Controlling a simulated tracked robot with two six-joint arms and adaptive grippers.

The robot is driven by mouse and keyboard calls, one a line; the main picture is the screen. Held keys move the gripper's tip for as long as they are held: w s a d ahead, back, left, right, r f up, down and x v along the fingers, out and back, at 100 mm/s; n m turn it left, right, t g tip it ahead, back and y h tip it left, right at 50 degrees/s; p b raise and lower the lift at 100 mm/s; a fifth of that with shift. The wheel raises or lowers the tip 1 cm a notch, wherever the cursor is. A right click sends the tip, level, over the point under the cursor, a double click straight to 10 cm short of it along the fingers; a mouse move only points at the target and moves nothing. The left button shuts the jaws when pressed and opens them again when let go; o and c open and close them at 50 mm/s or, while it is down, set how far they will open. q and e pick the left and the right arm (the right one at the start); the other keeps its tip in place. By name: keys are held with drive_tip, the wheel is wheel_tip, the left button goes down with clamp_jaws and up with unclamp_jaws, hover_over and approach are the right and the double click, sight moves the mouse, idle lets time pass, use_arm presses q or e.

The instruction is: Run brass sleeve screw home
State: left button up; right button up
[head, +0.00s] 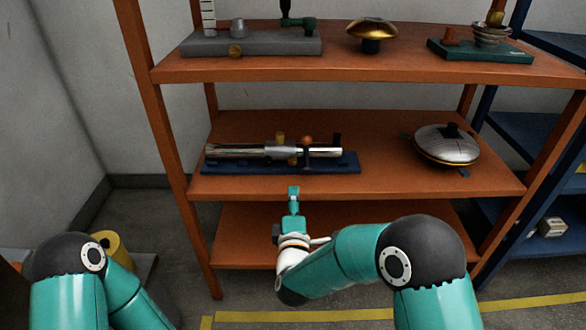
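On the middle shelf (380,180), a dark blue base (225,167) carries a horizontal polished rod (232,150) with a grey sleeve (281,153) around its middle. A small brass-yellow piece (280,138) stands up behind the sleeve. An orange-copper knob (306,140) stands to its right. I cannot tell which of these is the sleeve screw, or how far in it sits. My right gripper (293,192) points up at the shelf's front edge, below and in front of the rod, apart from it. It shows edge-on, so its opening is unclear. My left gripper is out of view.
A silver domed device (446,145) sits right on the same shelf. The top shelf holds a grey block fixture (290,44), a brass mushroom-shaped piece (371,30) and a green-based fixture (480,50). Orange posts (168,140) flank the shelves. Shelf space between rod and dome is clear.

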sight(293, 163)
drive_tip(key=w+b, duration=0.2)
drive_tip(key=w, duration=1.1)
drive_tip(key=shift+w+f, duration=0.15)
drive_tip(key=shift+w, duration=1.05)
clamp_jaws()
